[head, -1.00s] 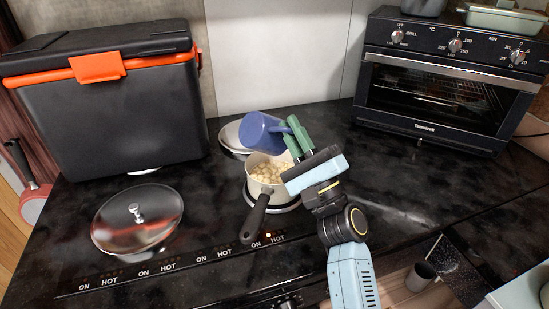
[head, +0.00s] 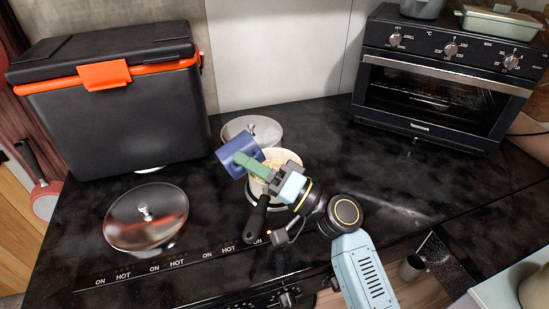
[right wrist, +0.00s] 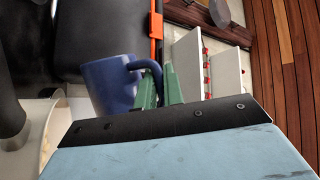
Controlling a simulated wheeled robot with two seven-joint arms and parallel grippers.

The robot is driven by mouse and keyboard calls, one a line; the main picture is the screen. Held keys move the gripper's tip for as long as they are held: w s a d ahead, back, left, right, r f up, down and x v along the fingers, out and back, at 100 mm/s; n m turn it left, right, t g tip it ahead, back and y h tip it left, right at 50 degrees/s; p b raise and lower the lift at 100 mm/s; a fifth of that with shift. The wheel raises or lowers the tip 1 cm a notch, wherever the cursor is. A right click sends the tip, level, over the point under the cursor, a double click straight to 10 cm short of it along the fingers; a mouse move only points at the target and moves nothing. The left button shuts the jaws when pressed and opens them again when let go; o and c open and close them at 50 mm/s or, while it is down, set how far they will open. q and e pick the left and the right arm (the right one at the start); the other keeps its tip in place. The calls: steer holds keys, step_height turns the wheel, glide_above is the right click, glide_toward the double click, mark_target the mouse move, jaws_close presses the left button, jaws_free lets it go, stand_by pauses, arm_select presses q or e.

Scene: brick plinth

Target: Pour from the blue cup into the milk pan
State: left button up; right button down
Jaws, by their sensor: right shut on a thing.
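The blue cup (head: 231,152) is held above the left rim of the milk pan (head: 287,157). My right gripper (head: 243,160) is shut on the cup's handle. The right wrist view shows the cup (right wrist: 110,84) and its handle between the green fingertips (right wrist: 158,88). The cup looks tilted in the head view; its inside is hidden, and I see no stream. The pan is pale, with light chunks inside and a black handle (head: 257,219) toward the front. My gripper covers part of the pan. My left gripper is not in view.
A glass lid (head: 146,217) lies on the hob at left. A black cool box (head: 115,125) stands at back left and an oven (head: 430,85) at back right. The counter right of the pan is clear.

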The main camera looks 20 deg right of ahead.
mark_target(235, 170)
steer(key=n, duration=0.1)
steer(key=a+n+g+p, duration=0.1)
steer(key=n+g, duration=0.1)
steer(key=shift+s+a+f+n+h+p, duration=0.1)
steer(key=shift+a+f+n+h+p, duration=0.1)
steer(key=shift+f+n+h+p, duration=0.15)
steer(key=shift+a+f+n+g+h, duration=0.15)
steer(key=shift+f+n+g+h, duration=0.2)
steer(key=shift+f+n+g, duration=0.15)
steer(key=p, duration=0.1)
steer(key=a+n+h+p, duration=0.1)
steer(key=p, duration=0.1)
steer(key=shift+s+r+n+g, duration=0.15)
steer(key=shift+r+n+g, duration=0.1)
steer(key=shift+g, duration=0.15)
steer(key=s+a+f+n+h+p, duration=0.1)
steer(key=a+f+n+h+p, duration=0.3)
steer(key=p, duration=0.4)
steer(key=shift+s+a+f+g+h+p, duration=0.3)
steer(key=shift+s+a+f+h+p, duration=0.15)
steer(key=shift+f, duration=0.8)
steer(key=shift+w+d, duration=0.1)
